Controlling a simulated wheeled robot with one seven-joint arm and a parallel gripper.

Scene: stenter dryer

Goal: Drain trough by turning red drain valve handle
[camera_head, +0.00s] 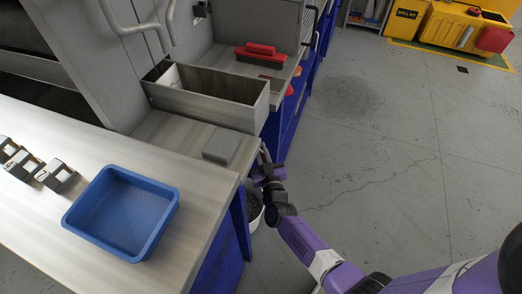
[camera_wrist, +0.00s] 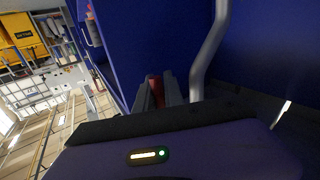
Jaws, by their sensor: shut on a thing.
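The red drain valve handle (camera_wrist: 157,91) shows in the wrist view between the two dark fingers of my gripper (camera_wrist: 158,80), which is shut on it. In the head view my gripper (camera_head: 264,167) is beside the end of the grey bench, below the open metal trough (camera_head: 221,114). The turn angle of the valve cannot be told. A grey pipe (camera_wrist: 209,49) runs close to the right of the fingers in the wrist view.
A white bucket (camera_head: 256,219) stands partly hidden under my gripper. A blue tray (camera_head: 125,212) and a grey block (camera_head: 221,146) rest on the bench. A red-handled brush (camera_head: 259,50) lies behind the trough.

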